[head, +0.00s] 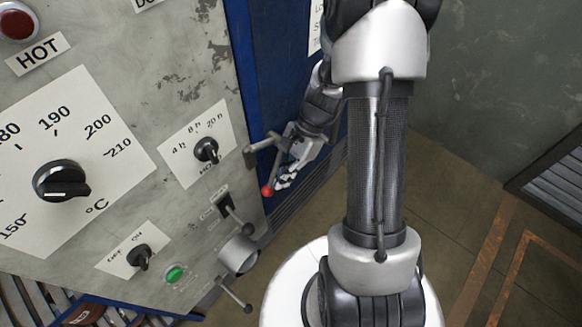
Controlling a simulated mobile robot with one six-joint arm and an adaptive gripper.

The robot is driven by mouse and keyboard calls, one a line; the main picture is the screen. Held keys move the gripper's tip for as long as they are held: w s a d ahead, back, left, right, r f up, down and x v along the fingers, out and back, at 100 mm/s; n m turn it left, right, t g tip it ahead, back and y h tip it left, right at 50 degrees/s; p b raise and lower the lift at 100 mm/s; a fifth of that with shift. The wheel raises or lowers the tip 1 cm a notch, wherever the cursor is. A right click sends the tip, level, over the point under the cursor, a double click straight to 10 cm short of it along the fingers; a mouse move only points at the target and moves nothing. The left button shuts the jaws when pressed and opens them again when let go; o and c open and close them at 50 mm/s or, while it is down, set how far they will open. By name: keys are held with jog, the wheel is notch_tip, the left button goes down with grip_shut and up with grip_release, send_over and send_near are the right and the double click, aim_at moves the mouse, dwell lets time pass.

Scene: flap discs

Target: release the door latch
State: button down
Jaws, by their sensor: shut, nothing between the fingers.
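The door latch appears to be the metal bracket (263,146) at the edge between the grey control panel and the blue door (282,60). A thin lever runs down from it to a red ball knob (267,191). My gripper (284,180) is shut and empty, pointing down and left just to the right of the lever and knob. Its fingertips are very close to the knob; I cannot tell whether they touch. My arm hides part of the blue door.
The grey panel (110,40) carries a large temperature dial (62,181), a timer knob (206,150), a small switch (140,256) and a green button (175,273). Black-tipped levers (248,308) stick out below. Open floor (450,180) lies to the right, with a dark grille (553,180).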

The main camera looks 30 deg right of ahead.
aim_at(266, 190)
jog(key=a+r+y, duration=0.1)
jog(key=a+y, duration=0.1)
jog(key=s+a+r+g+y+p, duration=0.1)
jog(key=a+y, duration=0.1)
jog(key=s+a+g+y+p, duration=0.1)
jog(key=y, duration=0.1)
jog(key=shift+s+a+r, duration=0.1)
jog(key=shift+a+r, duration=0.3)
jog(key=shift+s+a+r+g+y+p, duration=0.2)
jog(key=shift+a+r+g+y+p, duration=0.15)
jog(key=shift+a+r+y, duration=0.45)
jog(key=shift+s+a+r+g+y+p, duration=0.2)
jog(key=shift+a+r+g+y, duration=0.2)
jog(key=shift+r+y, duration=0.55)
jog(key=shift+a+f, duration=0.1)
jog(key=shift+f, duration=0.05)
